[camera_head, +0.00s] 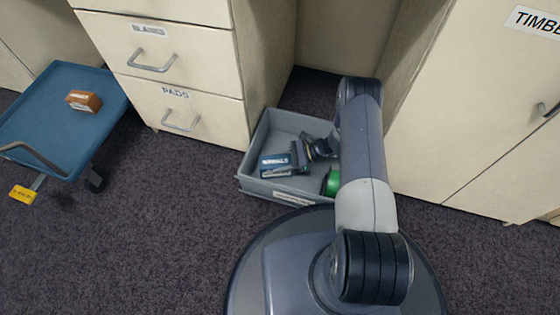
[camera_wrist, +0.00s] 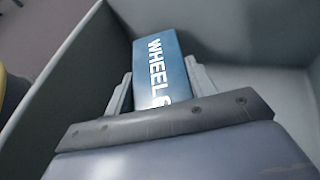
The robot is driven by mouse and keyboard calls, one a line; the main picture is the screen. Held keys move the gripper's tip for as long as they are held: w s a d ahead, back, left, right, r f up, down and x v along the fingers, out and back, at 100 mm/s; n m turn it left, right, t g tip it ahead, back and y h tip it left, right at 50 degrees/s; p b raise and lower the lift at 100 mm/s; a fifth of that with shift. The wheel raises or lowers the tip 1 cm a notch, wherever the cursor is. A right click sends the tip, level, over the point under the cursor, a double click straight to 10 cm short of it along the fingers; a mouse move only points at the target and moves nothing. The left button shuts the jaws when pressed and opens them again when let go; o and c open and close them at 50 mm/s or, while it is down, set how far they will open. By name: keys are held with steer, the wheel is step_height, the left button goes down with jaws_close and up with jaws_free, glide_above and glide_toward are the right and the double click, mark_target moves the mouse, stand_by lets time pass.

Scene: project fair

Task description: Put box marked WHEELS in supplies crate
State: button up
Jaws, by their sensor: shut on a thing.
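The blue box marked WHEELS (camera_wrist: 160,68) is between the two fingers of my gripper (camera_wrist: 160,92) in the wrist view, with its white lettering facing the camera. In the head view the blue box (camera_head: 273,165) is inside the grey crate (camera_head: 255,187) on the floor, toward its left side. My gripper (camera_head: 298,158) is shut on the box from the right, low within the crate walls. The crate's front label is too small to read. Whether the box touches the crate floor cannot be told.
A green object (camera_head: 331,183) is in the crate's right part, partly behind my arm. Drawers marked PADS (camera_head: 190,112) stand left of the crate, a cabinet marked TIMBE… (camera_head: 460,110) right. A blue cart (camera_head: 50,125) carries an orange-brown box (camera_head: 84,100). Carpet lies clear between.

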steer(key=shift+f, duration=0.5)
steer(key=o, duration=1)
steer(key=shift+o, duration=0.2)
steer(key=shift+r, duration=0.65)
steer(key=p+v, duration=0.2)
steer(key=v, duration=0.5)
steer(key=shift+d, duration=0.25)
